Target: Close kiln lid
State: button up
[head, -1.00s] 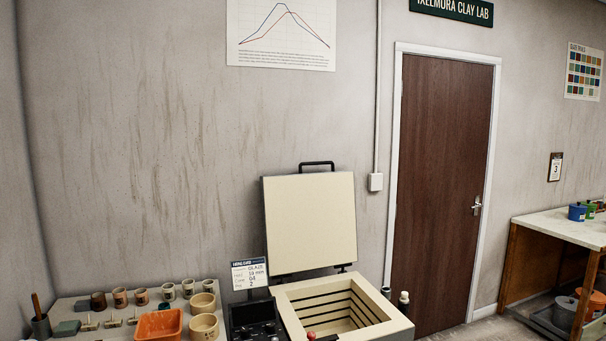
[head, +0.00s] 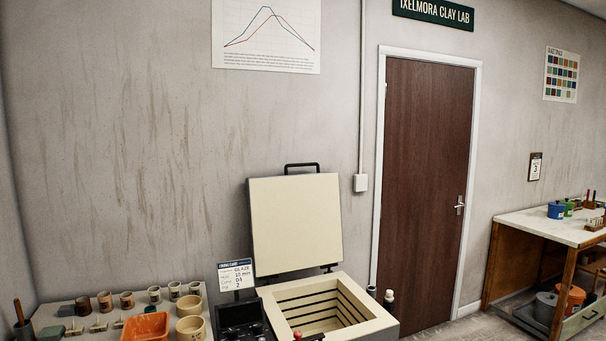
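The kiln (head: 379,327) stands low in the middle of the head view, a square cream box with an open top and dark grooves on its inner walls. Its lid (head: 295,222) stands raised, nearly upright at the kiln's back edge, pale inner face toward me. A black bar handle (head: 301,166) shows at the lid's top edge. The chamber looks empty where I can see into it; its front is cut off by the frame's bottom edge. My gripper is not in view.
Left of the kiln are a dark control box (head: 240,318), a firing card (head: 236,274) and a table with cups, bowls and an orange tray (head: 146,328). A red knob (head: 297,335) shows at the kiln's front. A door (head: 422,190) and a workbench (head: 555,230) are at the right.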

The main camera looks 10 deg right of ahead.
aim_at(294, 221)
jog(key=z, duration=0.05)
jog(key=i, duration=0.95)
jog(key=u, duration=0.05)
